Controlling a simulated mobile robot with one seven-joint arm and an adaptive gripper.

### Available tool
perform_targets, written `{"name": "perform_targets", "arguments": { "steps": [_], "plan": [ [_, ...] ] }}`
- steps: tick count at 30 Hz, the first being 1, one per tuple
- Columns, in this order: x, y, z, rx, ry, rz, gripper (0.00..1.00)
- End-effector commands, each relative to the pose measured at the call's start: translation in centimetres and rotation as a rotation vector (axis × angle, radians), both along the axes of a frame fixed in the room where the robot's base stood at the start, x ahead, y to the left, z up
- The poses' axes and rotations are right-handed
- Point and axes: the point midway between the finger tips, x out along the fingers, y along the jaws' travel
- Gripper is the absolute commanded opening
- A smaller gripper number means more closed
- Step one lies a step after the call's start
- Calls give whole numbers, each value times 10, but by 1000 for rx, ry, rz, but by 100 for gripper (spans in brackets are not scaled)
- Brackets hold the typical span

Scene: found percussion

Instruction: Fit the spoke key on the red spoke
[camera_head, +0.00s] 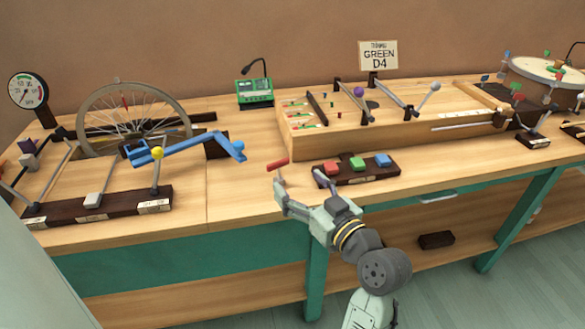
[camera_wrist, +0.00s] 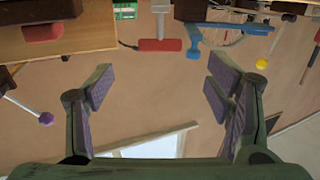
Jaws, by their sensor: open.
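A red-handled T-shaped tool with a short grey stem, which looks like the spoke key (camera_head: 278,164), is near the front edge of the bench in the head view. It also shows in the wrist view (camera_wrist: 160,45), past my fingertips and roughly centred between them. My gripper (camera_head: 284,197) is open and empty, close to this tool at the bench's front edge; its two fingers are spread wide in the wrist view (camera_wrist: 161,84). The red spoke (camera_head: 124,101) shows as a short red mark in the upper part of the wheel (camera_head: 183,103) at the back left.
A blue crank-like bracket (camera_head: 190,146) and a yellow-headed mallet (camera_head: 157,154) lie between the wheel and my gripper. A dark block with coloured pads (camera_head: 345,178) stands just right of the gripper. A green tuner (camera_head: 254,92) and a long wooden box (camera_head: 385,135) are behind.

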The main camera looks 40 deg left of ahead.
Motion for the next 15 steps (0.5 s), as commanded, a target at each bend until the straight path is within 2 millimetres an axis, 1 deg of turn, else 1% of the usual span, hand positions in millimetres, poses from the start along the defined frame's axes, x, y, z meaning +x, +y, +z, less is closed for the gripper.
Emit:
{"name": "perform_targets", "arguments": {
  "steps": [1,4,7,11,15],
  "plan": [
    [2,10,3,0,1,6,73],
    [8,25,3,1,2,5,73],
    [13,35,2,1,1,2,73],
    [15,43,1,1,1,1,73],
    [22,61,1,1,3,4,73]
  ]
}}
